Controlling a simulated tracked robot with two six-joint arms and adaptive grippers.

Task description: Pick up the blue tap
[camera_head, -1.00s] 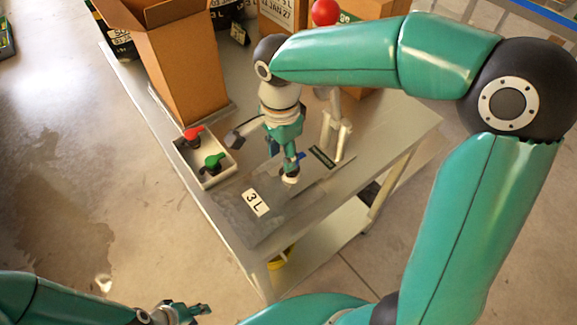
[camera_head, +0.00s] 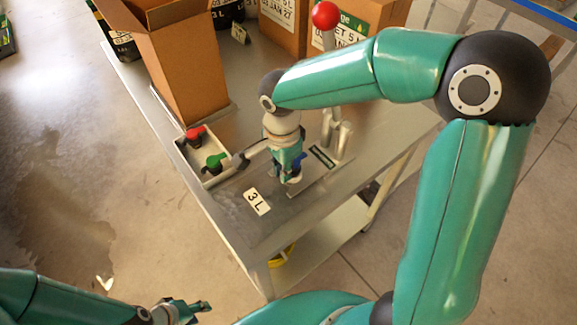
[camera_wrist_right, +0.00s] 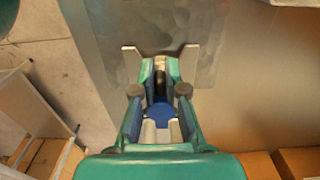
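The blue tap (camera_head: 302,158) shows as a small blue patch beside my right gripper (camera_head: 292,178) in the head view, partly hidden by it. In the right wrist view the blue tap (camera_wrist_right: 160,113) appears between the fingers of my right gripper (camera_wrist_right: 161,68). The fingers are parted with a dark gap between their tips. I cannot tell whether they touch the tap. My left gripper (camera_head: 190,307) is low at the left of the head view, away from the table and empty, too small to judge its opening.
A white tray (camera_head: 207,181) holds a red tap (camera_head: 195,134) and a green tap (camera_head: 214,162). A press lever with a red knob (camera_head: 325,14) stands behind my right gripper. A "3 L" label (camera_head: 257,202) lies on the table (camera_head: 232,224). An open cardboard box (camera_head: 186,75) stands behind.

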